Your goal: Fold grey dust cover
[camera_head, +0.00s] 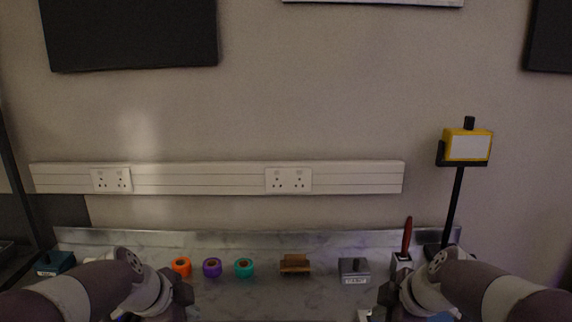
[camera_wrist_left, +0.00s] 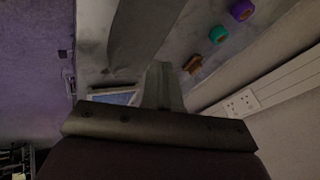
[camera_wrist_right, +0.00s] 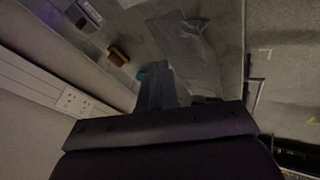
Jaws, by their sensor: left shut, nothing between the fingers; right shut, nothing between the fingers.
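The grey dust cover shows as a flat dark grey cloth (camera_wrist_left: 145,35) on the marbled worktop in the left wrist view. The right wrist view also shows it as a lighter, slightly wrinkled grey sheet (camera_wrist_right: 190,48). It cannot be seen in the head view, where the front of the worktop is out of frame. My left gripper (camera_wrist_left: 160,70) is shut and empty, pointing towards the worktop beside the cloth. My right gripper (camera_wrist_right: 157,72) is shut and empty, with its fingers overlapping the cloth's edge in view; contact cannot be told.
Orange (camera_head: 181,267), purple (camera_head: 212,268) and teal (camera_head: 244,268) rolls stand along the back, with a brown wooden piece (camera_head: 295,264) and a grey box (camera_head: 354,271). A red-handled tool (camera_head: 407,235) stands at right, near a yellow box on a pole (camera_head: 467,145).

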